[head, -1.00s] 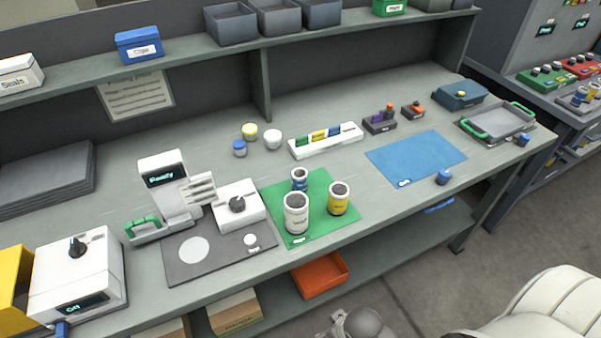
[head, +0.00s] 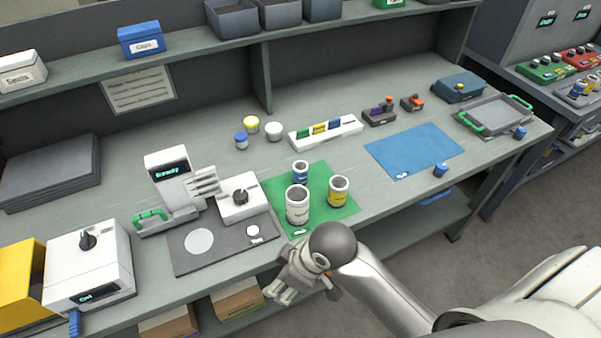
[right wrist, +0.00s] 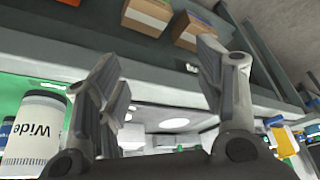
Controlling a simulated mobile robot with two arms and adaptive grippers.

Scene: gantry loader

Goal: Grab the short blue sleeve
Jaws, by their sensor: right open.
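The short blue sleeve (head: 300,172) stands upright at the back of the green mat (head: 335,208). A taller white sleeve (head: 297,207) stands in front of it, and a yellow-banded sleeve (head: 338,192) stands to its right. My right gripper (head: 292,292) is open and empty, in front of the bench edge and nearer than the mat. In the right wrist view the open fingers (right wrist: 160,90) have nothing between them. The white sleeve (right wrist: 33,135), marked "Wide", stands left of them, with a bit of blue beyond it at the picture's edge. My left gripper is out of view.
Left of the green mat are a grey mat (head: 185,262), a white box with a black knob (head: 239,200) and a display device (head: 172,190). A white rack (head: 325,133) stands behind. A blue mat (head: 415,150) lies right, with clear bench between the mats.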

